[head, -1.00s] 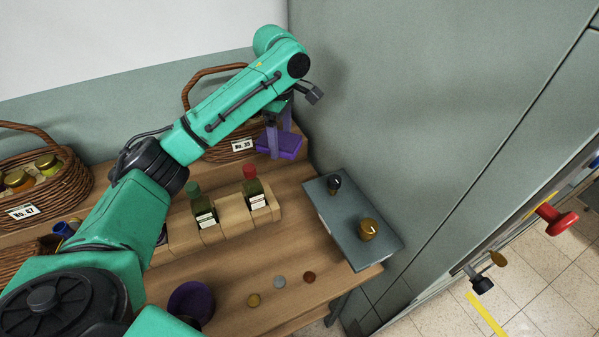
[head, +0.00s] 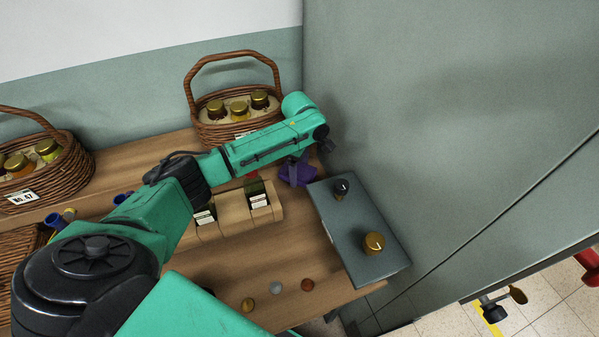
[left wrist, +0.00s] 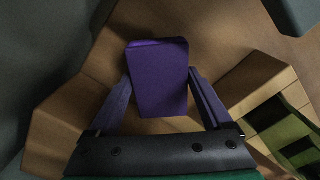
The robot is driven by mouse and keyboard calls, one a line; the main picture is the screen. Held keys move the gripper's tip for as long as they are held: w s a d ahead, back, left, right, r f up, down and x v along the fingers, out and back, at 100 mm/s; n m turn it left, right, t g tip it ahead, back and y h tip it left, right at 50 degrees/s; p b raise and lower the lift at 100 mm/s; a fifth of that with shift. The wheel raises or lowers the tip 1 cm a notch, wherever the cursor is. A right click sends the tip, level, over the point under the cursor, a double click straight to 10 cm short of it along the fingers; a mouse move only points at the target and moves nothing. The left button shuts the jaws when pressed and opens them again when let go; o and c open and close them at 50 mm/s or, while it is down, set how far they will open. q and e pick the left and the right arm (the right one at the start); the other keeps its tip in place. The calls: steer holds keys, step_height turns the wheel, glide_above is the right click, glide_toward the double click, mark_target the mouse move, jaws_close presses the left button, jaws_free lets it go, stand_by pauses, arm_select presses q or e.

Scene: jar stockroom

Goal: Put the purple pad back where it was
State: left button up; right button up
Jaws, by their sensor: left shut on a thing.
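The purple pad (head: 299,174) is held by my left gripper (head: 294,164), near the back right of the wooden counter, beside the grey wall. In the left wrist view the pad (left wrist: 160,82) lies between the two purple fingers of my left gripper (left wrist: 158,88), which is shut on it. Wooden surfaces show below and around it. I cannot tell whether the pad touches the wood. The arm partly covers the pad in the head view. My right gripper is not in view.
A grey box (head: 348,258) with a black knob (head: 341,189) and brass knob (head: 374,243) stands right of the pad. A jar basket (head: 198,85) stands behind. Three small discs lie in front on clear counter.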

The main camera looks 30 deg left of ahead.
mark_target(299, 171)
arm_select(q)
steer(key=shift+s+f, duration=0.1)
steer(key=shift+f, duration=0.75)
steer(key=shift+f, duration=0.1)
steer(key=o, duration=1.1)
step_height(299, 171, up, 12)
steer(key=shift+r+b, duration=0.15)
steer(key=shift+b, duration=0.45)
